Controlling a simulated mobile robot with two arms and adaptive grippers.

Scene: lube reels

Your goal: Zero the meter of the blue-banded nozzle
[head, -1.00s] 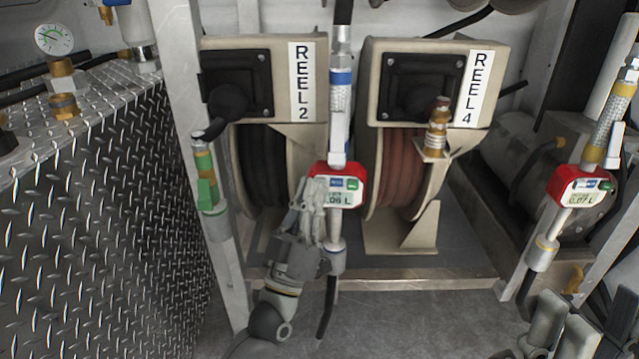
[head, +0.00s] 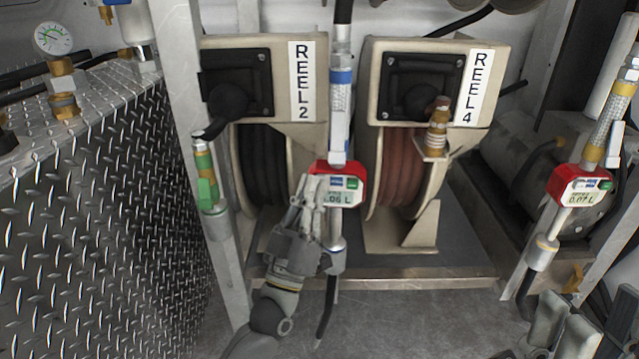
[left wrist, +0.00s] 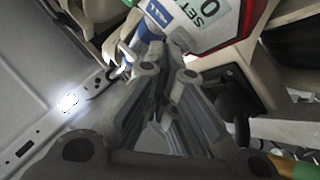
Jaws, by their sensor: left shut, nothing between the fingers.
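The blue-banded nozzle (head: 341,77) hangs upright between the two reels. Its red-framed meter (head: 359,185) has a display whose visible part reads about .06 L, with a blue and a green button above it. My left gripper (head: 314,186) is shut and empty at the meter's left edge, covering part of its face. Contact cannot be told. My right gripper (head: 570,325) is partly in view at the lower right, its opening unclear.
A yellow-banded nozzle with a red meter (head: 580,186) reading 0.07 L hangs at right. A green-marked nozzle (head: 206,180) is on the left post. REEL 2 (head: 262,165) and REEL 4 (head: 400,165) stand behind. A diamond-plate box (head: 90,220) fills the left.

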